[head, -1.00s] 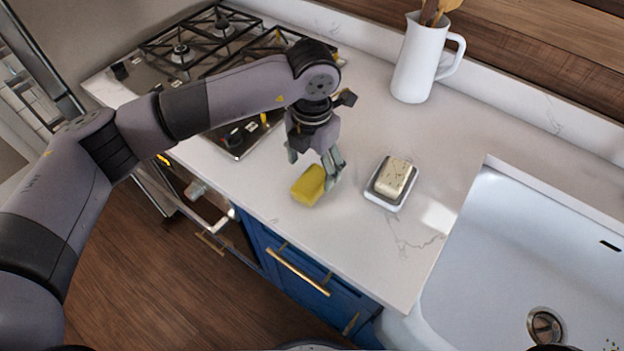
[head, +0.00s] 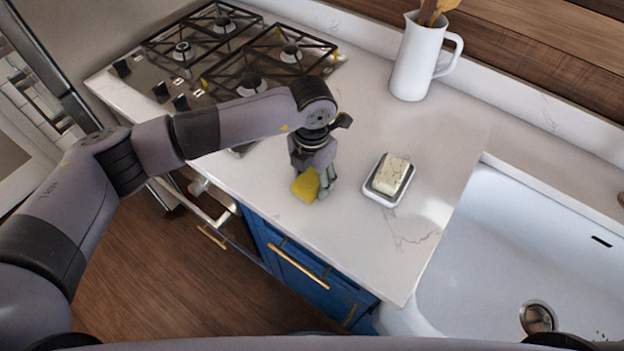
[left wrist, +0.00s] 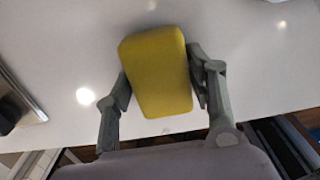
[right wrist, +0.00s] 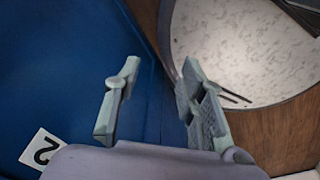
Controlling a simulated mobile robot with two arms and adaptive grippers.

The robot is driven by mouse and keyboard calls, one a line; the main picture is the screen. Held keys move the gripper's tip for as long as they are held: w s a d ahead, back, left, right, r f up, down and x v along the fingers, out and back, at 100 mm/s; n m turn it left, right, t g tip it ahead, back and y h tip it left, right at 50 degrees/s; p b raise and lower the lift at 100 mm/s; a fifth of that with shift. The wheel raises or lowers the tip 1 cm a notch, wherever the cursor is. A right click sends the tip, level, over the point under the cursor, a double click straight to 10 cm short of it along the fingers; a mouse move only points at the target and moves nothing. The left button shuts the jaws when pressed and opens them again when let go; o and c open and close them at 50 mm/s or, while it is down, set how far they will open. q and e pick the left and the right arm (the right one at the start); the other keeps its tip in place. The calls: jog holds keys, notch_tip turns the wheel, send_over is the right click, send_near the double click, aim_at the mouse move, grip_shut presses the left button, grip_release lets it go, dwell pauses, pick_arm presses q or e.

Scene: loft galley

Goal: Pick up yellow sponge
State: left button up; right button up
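The yellow sponge (head: 305,185) is at the counter's front part, left of the soap dish. My left gripper (head: 322,184) points down at it, with fingers on both sides. In the left wrist view, the sponge (left wrist: 158,70) fills the gap between the fingers of my left gripper (left wrist: 160,80), and both finger pads appear to touch its sides. I cannot tell if it is clear of the counter. In the right wrist view, my right gripper (right wrist: 160,85) is open and empty, with a blue surface and floor behind it.
The white counter (head: 345,235) has a soap dish (head: 378,196) holding a soap bar (head: 391,174). A gas hob (head: 240,50) is at the back left, a white jug (head: 411,65) with utensils at the back. A white sink (head: 480,260) lies right, blue cabinets (head: 290,265) below.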

aim_at(312, 177)
pick_arm(q)
jog(key=c, duration=0.5)
jog(key=shift+r, duration=0.1)
jog(key=shift+r, duration=0.2)
jog(key=shift+r+b, duration=2.55)
jog(key=shift+r, duration=7.2)
jog(key=o, duration=0.4)
jog(key=c, duration=0.4)
